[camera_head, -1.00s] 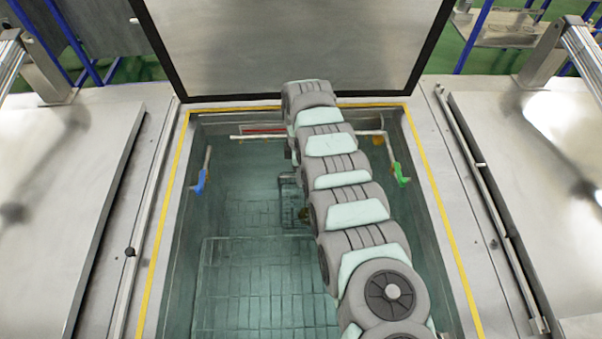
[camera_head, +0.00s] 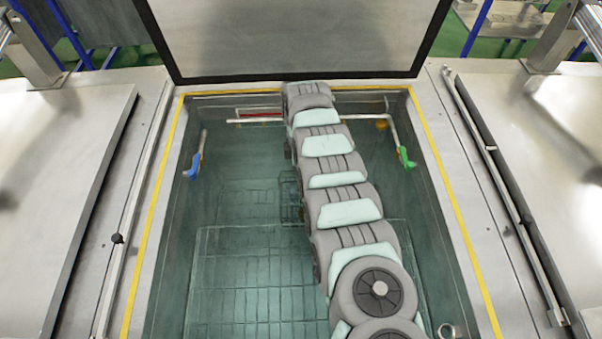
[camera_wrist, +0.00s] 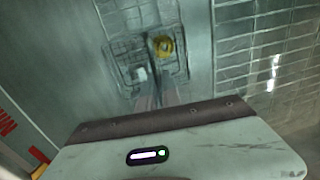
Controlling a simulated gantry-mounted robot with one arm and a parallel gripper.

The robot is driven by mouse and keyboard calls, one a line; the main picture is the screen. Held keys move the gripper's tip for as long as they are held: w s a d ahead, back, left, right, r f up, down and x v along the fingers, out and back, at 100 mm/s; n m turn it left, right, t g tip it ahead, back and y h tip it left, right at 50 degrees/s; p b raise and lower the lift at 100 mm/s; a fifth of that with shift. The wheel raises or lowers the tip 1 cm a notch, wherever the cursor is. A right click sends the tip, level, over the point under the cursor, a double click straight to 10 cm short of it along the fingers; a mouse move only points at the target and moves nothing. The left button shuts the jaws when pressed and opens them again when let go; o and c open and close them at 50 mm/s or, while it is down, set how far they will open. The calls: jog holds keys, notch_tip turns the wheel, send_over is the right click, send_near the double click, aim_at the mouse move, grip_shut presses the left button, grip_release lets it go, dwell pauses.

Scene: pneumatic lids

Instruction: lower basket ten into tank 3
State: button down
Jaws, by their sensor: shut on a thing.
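A dark wire basket (camera_head: 290,192) shows inside the tank opening in the head view, just left of my arm, which hides part of it. In the wrist view the basket (camera_wrist: 122,58) hangs past my fingers with a yellow round thing (camera_wrist: 162,46) in it. My gripper (camera_wrist: 154,86) is shut on the basket; the exact grip is blurred. In the head view my gripper is hidden behind my arm. The tank (camera_head: 168,225) has a yellow-edged rim and its lid (camera_head: 290,40) stands open. I cannot read a basket or tank number, nor tell whether the basket touches the floor.
A pale pipe (camera_head: 262,121) crosses the tank's back end. A blue handle (camera_head: 193,168) is at the left wall and a green one (camera_head: 405,158) at the right. A tiled floor area (camera_head: 250,285) is clear left of my arm. Flat metal covers flank the tank.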

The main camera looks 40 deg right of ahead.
jog(key=shift+f+b, duration=2.2)
jog(key=shift+f, duration=0.45)
jog(key=shift+f+b, duration=0.4)
jog(key=c, duration=1.5)
grip_release()
jog(key=shift+o, duration=0.2)
notch_tip(320, 180, up, 23)
jog(key=w+p, duration=0.1)
jog(key=p, duration=1.2)
jog(key=shift+d+f+p, duration=0.15)
jog(key=shift+d+p, duration=0.2)
jog(key=shift+d, duration=0.1)
